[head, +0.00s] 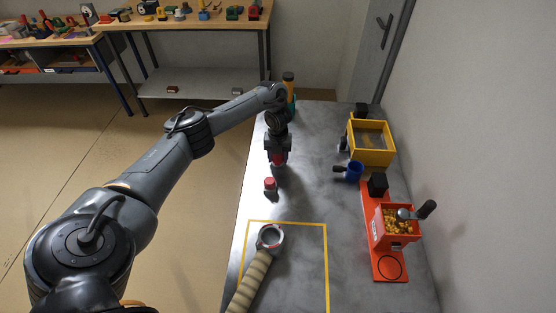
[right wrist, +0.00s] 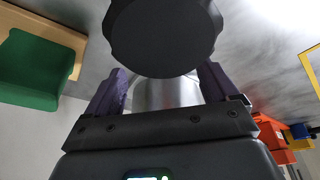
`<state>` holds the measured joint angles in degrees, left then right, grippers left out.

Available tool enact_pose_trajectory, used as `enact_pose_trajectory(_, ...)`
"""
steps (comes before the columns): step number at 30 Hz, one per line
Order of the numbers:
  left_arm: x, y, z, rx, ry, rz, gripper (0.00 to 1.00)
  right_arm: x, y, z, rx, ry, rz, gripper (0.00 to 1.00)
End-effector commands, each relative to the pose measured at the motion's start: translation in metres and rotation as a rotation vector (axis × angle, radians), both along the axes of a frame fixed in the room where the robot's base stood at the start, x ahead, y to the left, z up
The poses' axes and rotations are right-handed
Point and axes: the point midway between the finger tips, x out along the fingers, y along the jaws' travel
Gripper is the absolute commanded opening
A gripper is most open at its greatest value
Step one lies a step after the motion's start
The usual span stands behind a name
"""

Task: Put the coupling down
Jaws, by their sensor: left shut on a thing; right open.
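A tan ribbed hose (head: 250,281) ends in a metal ring-shaped coupling (head: 261,246), which shows inside the yellow taped outline (head: 327,262) on the grey table. My left gripper (head: 279,158) is farther back over the table, shut on a small red thing that its fingers mostly hide. It is apart from the coupling. A small red-capped piece (head: 270,185) stands between them. In the right wrist view my right gripper (right wrist: 163,90) is open, its purple fingers on either side of a metal cylinder below a large black round cap (right wrist: 163,35). I cannot tell whether they touch it.
Along the right of the table are a yellow-framed box (head: 371,156), a blue cup (head: 354,172) and a red bin (head: 397,240) of yellowish pieces with a scoop. A wall borders that side. Benches with coloured items (head: 205,17) stand at the back left.

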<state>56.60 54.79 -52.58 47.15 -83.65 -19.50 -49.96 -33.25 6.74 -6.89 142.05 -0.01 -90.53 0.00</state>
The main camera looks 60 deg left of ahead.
Motion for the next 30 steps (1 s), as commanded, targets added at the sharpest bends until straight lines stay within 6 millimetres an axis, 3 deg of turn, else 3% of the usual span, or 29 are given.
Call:
enact_pose_trajectory(13,0.0005,0.0001,-0.0054,0.000,-0.001,0.000,0.16,0.0001,0.0005,-0.0032,0.003,-0.001,-0.001,0.87)
enact_pose_trajectory(14,0.0004,0.0002,-0.0048,0.000,-0.001,0.000,0.52,0.0001,0.0004,-0.0027,0.003,-0.001,-0.001,0.87)
enact_pose_trajectory(18,0.0004,0.0002,-0.0045,0.000,-0.001,0.000,0.74,0.0001,0.0000,-0.0024,0.000,-0.001,0.000,0.87)
enact_pose_trajectory(30,0.0006,0.0003,0.0016,0.001,-0.002,0.000,0.75,0.0000,-0.0017,0.0011,-0.007,-0.001,0.004,0.87)
